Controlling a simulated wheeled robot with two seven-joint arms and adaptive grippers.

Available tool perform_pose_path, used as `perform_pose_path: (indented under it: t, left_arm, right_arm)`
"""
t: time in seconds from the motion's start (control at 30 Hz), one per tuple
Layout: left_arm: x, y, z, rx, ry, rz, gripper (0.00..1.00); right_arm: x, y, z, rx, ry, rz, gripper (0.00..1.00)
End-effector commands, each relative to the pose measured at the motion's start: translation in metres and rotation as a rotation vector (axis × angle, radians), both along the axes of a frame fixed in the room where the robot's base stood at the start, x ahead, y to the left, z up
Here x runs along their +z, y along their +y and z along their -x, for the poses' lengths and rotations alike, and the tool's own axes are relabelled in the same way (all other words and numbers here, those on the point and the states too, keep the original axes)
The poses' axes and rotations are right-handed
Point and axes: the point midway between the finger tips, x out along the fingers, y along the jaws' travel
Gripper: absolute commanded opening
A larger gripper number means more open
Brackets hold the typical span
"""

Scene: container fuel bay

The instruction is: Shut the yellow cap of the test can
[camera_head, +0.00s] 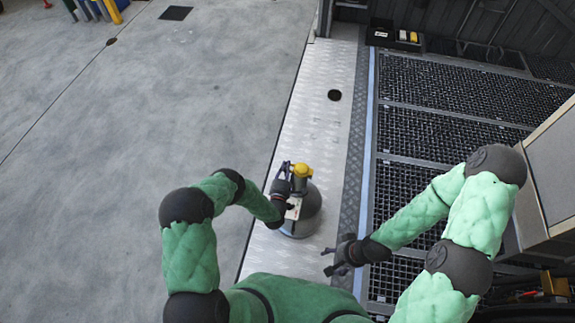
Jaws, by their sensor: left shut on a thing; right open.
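The test can (304,219) is a dark grey rounded can standing on the metal tread-plate strip in front of me. Its yellow cap (302,170) is at the top of the can, on a pale neck. I cannot tell from this height whether the cap is fully seated. My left gripper (291,188) is at the can's upper left side, shut on a part of the can just below and beside the cap. It hides part of the can's top. My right gripper (332,260) is open and empty, to the lower right of the can and apart from it.
The tread-plate strip (316,130) runs away from me, with a dark round hole (334,95) further up. Black grating (440,90) lies to the right. The concrete floor (130,150) at left is mostly clear.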

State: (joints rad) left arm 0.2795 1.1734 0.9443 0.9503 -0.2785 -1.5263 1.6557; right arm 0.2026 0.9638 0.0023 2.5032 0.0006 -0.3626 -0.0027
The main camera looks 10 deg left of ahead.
Motion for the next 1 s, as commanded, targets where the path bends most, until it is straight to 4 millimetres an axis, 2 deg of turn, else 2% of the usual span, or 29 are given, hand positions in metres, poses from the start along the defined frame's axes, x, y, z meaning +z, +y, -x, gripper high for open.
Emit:
perform_pose_path:
  t: [0.3, 0.83, 0.87, 0.9, 0.93, 1.0]
  left_arm:
    - [-0.012, 0.000, 0.000, -0.004, -0.001, 0.000, 0.00]
    - [-0.015, -0.001, 0.001, -0.006, 0.003, -0.001, 0.00]
    - [-0.015, -0.001, 0.001, -0.006, 0.003, -0.001, 0.17]
    - [-0.015, -0.001, 0.001, -0.006, 0.003, -0.001, 0.28]
    - [-0.015, -0.001, 0.001, -0.005, 0.003, -0.001, 0.34]
    - [-0.015, -0.001, 0.001, -0.004, 0.002, -0.001, 0.34]
  right_arm:
    - [0.000, 0.000, 0.000, 0.000, 0.000, 0.000, 0.71]
    - [0.000, 0.000, 0.000, 0.000, 0.000, 0.000, 0.71]
    - [0.000, 0.000, 0.000, 0.000, 0.000, 0.000, 0.71]
    - [0.000, 0.000, 0.000, 0.000, 0.000, 0.000, 0.71]
    - [0.000, 0.000, 0.000, 0.000, 0.000, 0.000, 0.71]
    - [0.000, 0.000, 0.000, 0.000, 0.000, 0.000, 0.71]
